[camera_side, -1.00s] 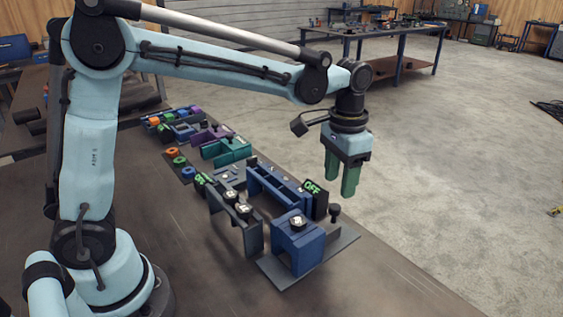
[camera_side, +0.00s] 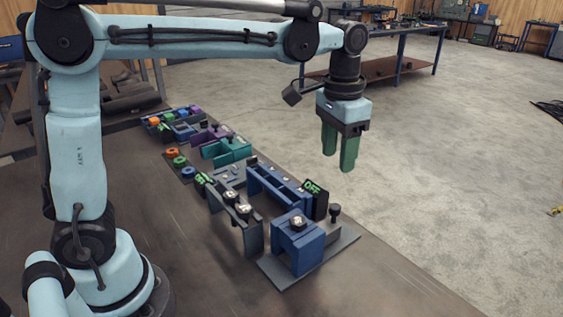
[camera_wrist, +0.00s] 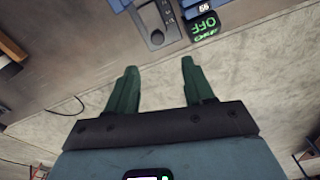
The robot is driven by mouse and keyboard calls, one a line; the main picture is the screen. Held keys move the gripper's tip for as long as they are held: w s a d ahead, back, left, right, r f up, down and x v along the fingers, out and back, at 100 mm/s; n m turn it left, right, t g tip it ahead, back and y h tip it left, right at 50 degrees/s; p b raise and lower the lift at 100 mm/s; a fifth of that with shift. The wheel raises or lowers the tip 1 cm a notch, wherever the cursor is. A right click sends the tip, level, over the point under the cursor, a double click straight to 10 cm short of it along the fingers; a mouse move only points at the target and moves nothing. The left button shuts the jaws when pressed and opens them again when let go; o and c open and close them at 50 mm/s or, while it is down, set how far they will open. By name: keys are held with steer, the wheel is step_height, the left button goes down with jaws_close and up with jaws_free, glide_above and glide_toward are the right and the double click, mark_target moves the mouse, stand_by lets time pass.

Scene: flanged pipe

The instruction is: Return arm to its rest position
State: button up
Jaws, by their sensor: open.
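My gripper (camera_side: 339,158) hangs in the air with its two green fingers pointing down, above and behind the fixtures on the bench as the side view shows it. The fingers are apart with nothing between them; the wrist view also shows the gripper (camera_wrist: 156,75) empty. My arm is raised, with its forearm about level across the top of the side view. Nothing touches the fingers.
A blue block fixture (camera_side: 298,245) stands on a grey plate at the bench's front right. A grey bracket (camera_side: 236,218), a long blue fixture (camera_side: 279,186) and a sign reading OFF (camera_side: 313,189) stand near it. A teal fixture (camera_side: 226,150) is farther back. Open floor lies right.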

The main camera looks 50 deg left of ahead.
steer(key=s+a+f+n+t, duration=0.1)
steer(key=s+a+f+t, duration=0.1)
steer(key=s, duration=0.4)
steer(key=s+a+f+n+t, duration=0.1)
steer(key=s+a+f+t, duration=0.2)
steer(key=s+a+t, duration=0.1)
steer(key=shift+s+a+f+n+t, duration=0.35)
steer(key=shift+s+a, duration=0.35)
steer(key=shift+s, duration=0.45)
steer(key=shift+w+r, duration=0.1)
steer(key=shift+r, duration=0.05)
step_height(320, 180, up, 4)
steer(key=m+g, duration=0.3)
steer(key=g, duration=0.4)
glide_above(335, 206)
step_height(335, 206, down, 11)
steer(key=shift+f, duration=0.1)
jaws_close()
